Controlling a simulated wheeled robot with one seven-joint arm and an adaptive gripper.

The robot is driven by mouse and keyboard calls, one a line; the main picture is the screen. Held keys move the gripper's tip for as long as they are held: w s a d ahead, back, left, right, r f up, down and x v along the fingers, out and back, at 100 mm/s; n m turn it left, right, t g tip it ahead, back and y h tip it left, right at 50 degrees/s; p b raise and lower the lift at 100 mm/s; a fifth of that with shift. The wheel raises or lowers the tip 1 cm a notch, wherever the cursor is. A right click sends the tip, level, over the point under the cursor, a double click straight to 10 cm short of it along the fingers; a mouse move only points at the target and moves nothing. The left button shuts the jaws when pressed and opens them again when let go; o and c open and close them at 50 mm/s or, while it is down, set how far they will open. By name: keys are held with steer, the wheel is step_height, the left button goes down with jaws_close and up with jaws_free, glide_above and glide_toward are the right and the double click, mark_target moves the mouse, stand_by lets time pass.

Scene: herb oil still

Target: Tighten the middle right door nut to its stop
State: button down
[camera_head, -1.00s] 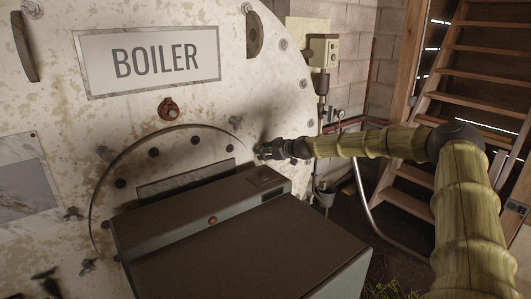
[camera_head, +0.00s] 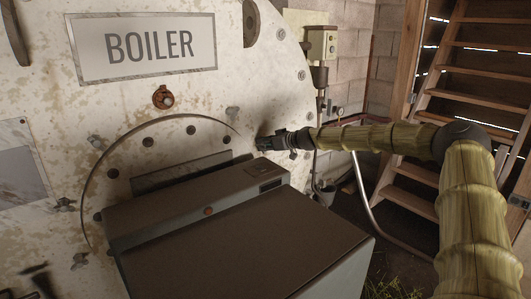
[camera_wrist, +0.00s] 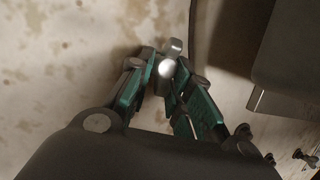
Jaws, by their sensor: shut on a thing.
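The middle right door nut (camera_wrist: 171,50) is a small grey metal wing nut in the wrist view, between the tips of my gripper (camera_wrist: 166,76). The green-padded fingers close in on it from both sides. In the head view my gripper (camera_head: 262,143) reaches in from the right to the right rim of the round boiler door (camera_head: 160,128) and hides that nut. Another wing nut (camera_head: 232,112) sits at the upper right of the door. More show at the left, at upper left (camera_head: 97,142) and middle left (camera_head: 65,204). The nut's tightness cannot be seen.
The boiler sign (camera_head: 148,47) and a rusty round fitting (camera_head: 163,97) are above the door. A wall box (camera_head: 321,43) with pipes is to the right of the boiler.

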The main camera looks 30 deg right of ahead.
steer(key=m+y+b, duration=0.1)
steer(key=b, duration=0.2)
steer(key=m+b, duration=0.1)
steer(key=b, duration=0.3)
steer(key=shift+d+f+m+t+y, duration=0.3)
steer(key=shift+f+y, duration=0.05)
steer(key=shift+y, duration=0.05)
steer(key=m+t+y+b, duration=0.1)
steer(key=m+b, duration=0.1)
steer(key=b, duration=0.3)
steer(key=m+y+b, duration=0.1)
steer(key=m+b, duration=0.2)
steer(key=b, duration=0.2)
steer(key=d+m+t+b, duration=0.1)
steer(key=m+b, duration=0.2)
steer(key=b, duration=0.3)
steer(key=shift+w+t+y, duration=0.1)
steer(key=shift+t+y, duration=0.2)
steer(key=shift+y, duration=0.1)
steer(key=shift+r+m, duration=0.1)
steer(key=shift+m, duration=0.2)
steer(key=c, duration=1.4)
jaws_free()
steer(key=shift+f, duration=0.2)
